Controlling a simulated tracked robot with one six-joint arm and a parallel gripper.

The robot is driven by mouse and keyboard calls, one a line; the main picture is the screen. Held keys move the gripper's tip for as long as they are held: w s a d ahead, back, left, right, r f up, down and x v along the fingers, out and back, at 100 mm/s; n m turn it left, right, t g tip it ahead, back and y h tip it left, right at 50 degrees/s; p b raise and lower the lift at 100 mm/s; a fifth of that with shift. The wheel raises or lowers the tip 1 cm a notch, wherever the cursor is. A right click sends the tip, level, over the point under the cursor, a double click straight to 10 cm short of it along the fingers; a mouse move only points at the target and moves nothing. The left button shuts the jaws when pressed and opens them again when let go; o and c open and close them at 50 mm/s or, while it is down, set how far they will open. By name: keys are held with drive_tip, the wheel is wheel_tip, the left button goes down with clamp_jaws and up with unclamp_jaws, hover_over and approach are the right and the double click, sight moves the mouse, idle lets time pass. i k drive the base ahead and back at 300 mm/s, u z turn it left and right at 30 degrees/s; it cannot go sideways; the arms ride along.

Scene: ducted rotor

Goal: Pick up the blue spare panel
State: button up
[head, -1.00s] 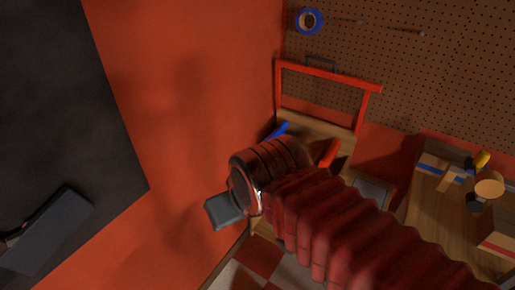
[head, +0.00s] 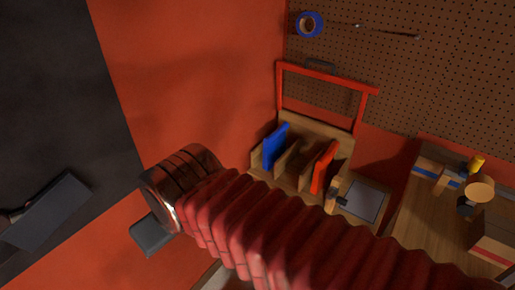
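The blue spare panel (head: 275,148) stands upright, slightly tilted, in the left part of a wooden slotted rack (head: 300,182). Its lower end is hidden in the rack. My arm, with a red ribbed sleeve, reaches in from the lower right and ends in a metal collar. Beyond the collar a grey block, seemingly my gripper (head: 150,235), shows at the lower left of the rack, well apart from the panel. Its fingers are not visible, so I cannot tell whether it is open or holds anything.
An orange-red panel (head: 324,167) stands in the rack's right part. A red frame (head: 328,76) rises behind it. A grey plate (head: 362,201) lies to the right, near a bench (head: 426,206) with boxes and small items. An orange wall (head: 190,70) is left of the rack.

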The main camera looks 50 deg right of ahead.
sight(275, 146)
drive_tip(key=u, duration=0.9)
drive_tip(key=k, duration=0.9)
drive_tip(key=z, duration=0.85)
drive_tip(key=i, duration=1)
drive_tip(key=z, duration=0.1)
